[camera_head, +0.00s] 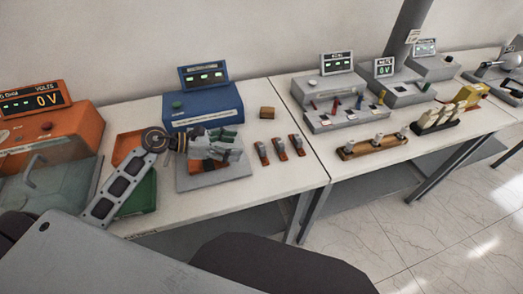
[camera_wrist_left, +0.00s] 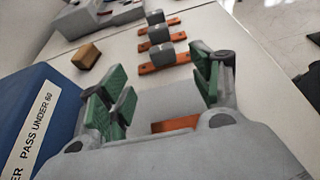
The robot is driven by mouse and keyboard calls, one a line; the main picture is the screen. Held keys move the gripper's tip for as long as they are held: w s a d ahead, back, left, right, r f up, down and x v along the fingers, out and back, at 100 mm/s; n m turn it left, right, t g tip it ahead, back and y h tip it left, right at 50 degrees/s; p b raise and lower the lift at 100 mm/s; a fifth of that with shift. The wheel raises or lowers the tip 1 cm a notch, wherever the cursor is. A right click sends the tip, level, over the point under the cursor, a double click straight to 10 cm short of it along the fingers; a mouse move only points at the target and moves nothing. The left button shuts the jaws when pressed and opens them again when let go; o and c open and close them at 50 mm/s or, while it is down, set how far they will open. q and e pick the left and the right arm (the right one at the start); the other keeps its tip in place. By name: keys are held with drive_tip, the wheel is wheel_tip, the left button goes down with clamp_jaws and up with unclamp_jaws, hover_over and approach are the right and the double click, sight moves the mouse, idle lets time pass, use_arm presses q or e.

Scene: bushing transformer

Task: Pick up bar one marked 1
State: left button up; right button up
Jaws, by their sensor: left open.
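Three small bars, each with copper-orange ends and a grey middle, lie in a row on the white table: a left bar (camera_head: 262,153), a middle bar (camera_head: 280,149) and a right bar (camera_head: 297,145). I cannot read a number on any of them. In the left wrist view the nearest bar (camera_wrist_left: 164,56) lies beyond the fingertips, with the other two farther off. My left gripper (camera_head: 226,138) is open, its green pads apart, left of the bars and above a grey plate (camera_head: 184,183). It also shows in the left wrist view (camera_wrist_left: 160,88). An orange piece (camera_wrist_left: 174,124) shows beneath it.
A blue tester (camera_head: 203,105) stands behind the gripper, with a small brown block (camera_head: 267,113) to its right. An orange voltage unit (camera_head: 50,120) and a green tray (camera_head: 140,197) are at left. Grey meters (camera_head: 345,112) and a wooden holder (camera_head: 372,146) occupy the right table.

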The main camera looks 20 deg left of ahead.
sight(260, 147)
use_arm(q)
drive_tip(key=x, duration=0.4)
drive_tip(key=shift+w+p, duration=0.1)
drive_tip(key=shift+p, duration=0.2)
drive_tip(key=shift+w+d+f, duration=0.15)
drive_tip(key=shift+d, duration=0.25)
drive_tip(key=shift+p+x, duration=0.35)
drive_tip(key=shift+x, duration=0.45)
drive_tip(key=shift+r+x, duration=0.2)
drive_tip(key=shift+x, duration=0.85)
drive_tip(key=shift+p+x, duration=0.35)
drive_tip(key=shift+x, duration=0.4)
drive_tip(key=shift+d, duration=0.1)
use_arm(e)
drive_tip(key=shift+s+a+r, duration=0.2)
drive_tip(key=shift+a+r, duration=0.2)
drive_tip(key=shift+r, duration=0.15)
drive_tip(key=shift+s+a+r, duration=0.15)
drive_tip(key=shift+a+r, duration=0.2)
drive_tip(key=shift+r, duration=0.15)
use_arm(q)
drive_tip(key=shift+c, duration=0.3)
drive_tip(key=c, duration=1.2)
use_arm(e)
drive_tip(key=shift+w, duration=0.25)
